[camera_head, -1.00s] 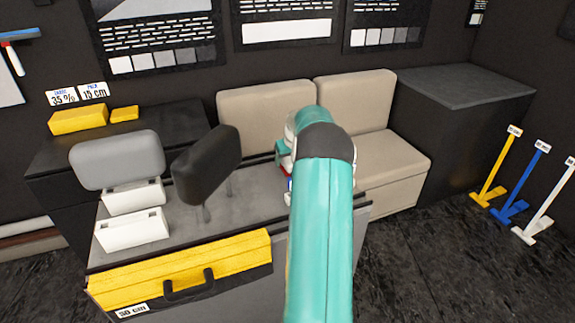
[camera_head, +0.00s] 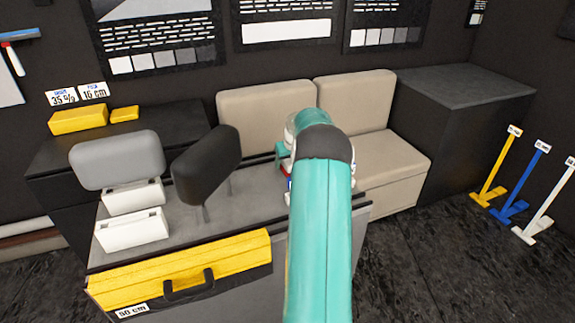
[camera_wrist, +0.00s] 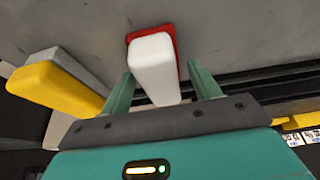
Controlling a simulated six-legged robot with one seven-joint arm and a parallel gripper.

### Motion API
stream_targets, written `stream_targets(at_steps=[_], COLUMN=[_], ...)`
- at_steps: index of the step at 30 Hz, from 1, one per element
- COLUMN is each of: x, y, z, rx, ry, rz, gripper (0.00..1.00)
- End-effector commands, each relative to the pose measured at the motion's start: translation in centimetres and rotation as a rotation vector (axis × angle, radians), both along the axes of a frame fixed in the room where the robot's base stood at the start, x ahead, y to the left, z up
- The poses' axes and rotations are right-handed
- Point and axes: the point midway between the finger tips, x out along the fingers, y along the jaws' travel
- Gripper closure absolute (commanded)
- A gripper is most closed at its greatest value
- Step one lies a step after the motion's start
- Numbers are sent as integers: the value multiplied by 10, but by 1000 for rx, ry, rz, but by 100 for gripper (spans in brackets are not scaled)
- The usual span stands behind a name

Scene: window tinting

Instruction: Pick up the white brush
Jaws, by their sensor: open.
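In the wrist view, a white block-shaped piece with a red part behind it, which looks like the white brush (camera_wrist: 154,62), stands out from a grey surface. My gripper (camera_wrist: 160,72) is open, with one green finger on each side of the white piece. Gaps show between the fingers and its sides, wider on the right. In the head view my arm hides most of the gripper and the brush; only small red and blue bits show beside the gripper (camera_head: 285,165).
A yellow piece with a grey back (camera_wrist: 50,85) lies left of my gripper in the wrist view. In the head view, a black pad (camera_head: 207,165), a grey pad (camera_head: 117,160) and white holders (camera_head: 132,230) stand on the grey worktop (camera_head: 250,205). A beige seat (camera_head: 385,165) stands behind.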

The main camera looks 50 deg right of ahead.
Motion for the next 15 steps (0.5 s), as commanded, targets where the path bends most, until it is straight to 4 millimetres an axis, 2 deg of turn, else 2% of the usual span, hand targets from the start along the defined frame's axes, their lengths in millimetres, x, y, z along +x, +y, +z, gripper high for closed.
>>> stream_targets(at_steps=[2, 8, 15], x=[0, 0, 0], y=[0, 0, 0], z=[0, 0, 1], rx=[0, 0, 0], ry=[0, 0, -1], rz=[0, 0, 0], gripper=[40, 78, 79])
